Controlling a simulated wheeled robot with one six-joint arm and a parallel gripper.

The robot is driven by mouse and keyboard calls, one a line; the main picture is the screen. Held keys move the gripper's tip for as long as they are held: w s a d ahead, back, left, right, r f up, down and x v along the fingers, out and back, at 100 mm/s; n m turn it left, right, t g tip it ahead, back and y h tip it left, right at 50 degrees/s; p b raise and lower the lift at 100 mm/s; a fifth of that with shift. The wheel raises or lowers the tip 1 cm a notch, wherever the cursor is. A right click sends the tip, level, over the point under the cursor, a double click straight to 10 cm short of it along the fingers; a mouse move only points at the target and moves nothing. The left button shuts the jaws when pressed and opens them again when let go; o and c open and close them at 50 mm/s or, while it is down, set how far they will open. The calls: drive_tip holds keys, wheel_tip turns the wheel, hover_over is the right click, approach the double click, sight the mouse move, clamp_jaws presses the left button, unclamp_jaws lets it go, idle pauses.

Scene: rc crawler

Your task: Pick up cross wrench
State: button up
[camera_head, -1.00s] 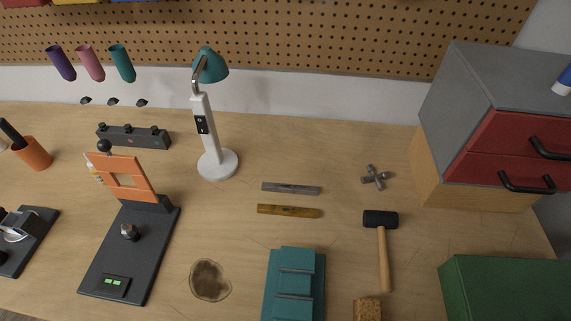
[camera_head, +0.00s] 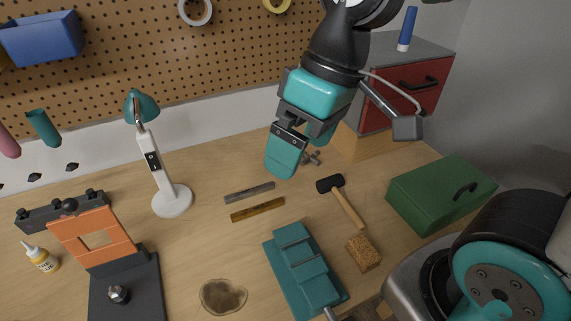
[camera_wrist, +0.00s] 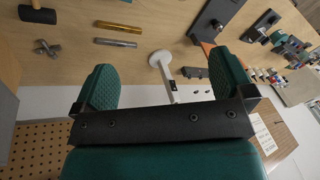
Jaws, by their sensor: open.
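The cross wrench (camera_head: 312,158) is a small grey metal cross lying on the wooden bench, partly hidden behind my gripper in the head view. In the wrist view the cross wrench (camera_wrist: 47,47) lies at the upper left, outside the space between the fingers. My gripper (camera_head: 301,150) is open and empty, with teal fingers, and appears above the bench near the wrench. In the wrist view my gripper (camera_wrist: 168,85) shows its two ridged fingers wide apart.
A black-headed mallet (camera_head: 340,198) lies near the wrench. Two level bars, grey (camera_head: 250,193) and yellow (camera_head: 258,209), lie to its left. A red-drawer cabinet (camera_head: 405,90) stands behind, a green box (camera_head: 440,192) at right, and a white lamp (camera_head: 172,202) at left.

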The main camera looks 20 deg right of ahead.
drive_tip(key=w+d+f+m+h+b, duration=0.1)
drive_tip(key=w+d+f+b, duration=0.2)
drive_tip(key=w, duration=0.6)
drive_tip(key=w+d+f+m+h, duration=0.1)
drive_tip(key=w+d+f, duration=0.2)
drive_tip(key=w+d, duration=0.45)
drive_tip(key=h+b, duration=0.2)
approach(310, 156)
drive_tip(key=f+p, duration=0.1)
drive_tip(key=f, duration=0.1)
drive_tip(key=f+p, duration=0.1)
drive_tip(key=shift+w+d+f+m+p, duration=0.15)
drive_tip(key=shift+w+d+m+p, duration=0.15)
drive_tip(key=shift+m+p, duration=0.1)
drive_tip(key=shift+s+a+f+p, duration=0.1)
drive_tip(key=shift+f+p, duration=0.45)
drive_tip(key=shift+f, duration=0.85)
drive_tip(key=shift+s+a+f+p, duration=0.1)
drive_tip(key=shift+f+p, duration=0.4)
drive_tip(key=shift+f, duration=0.95)
drive_tip(key=c, duration=0.9)
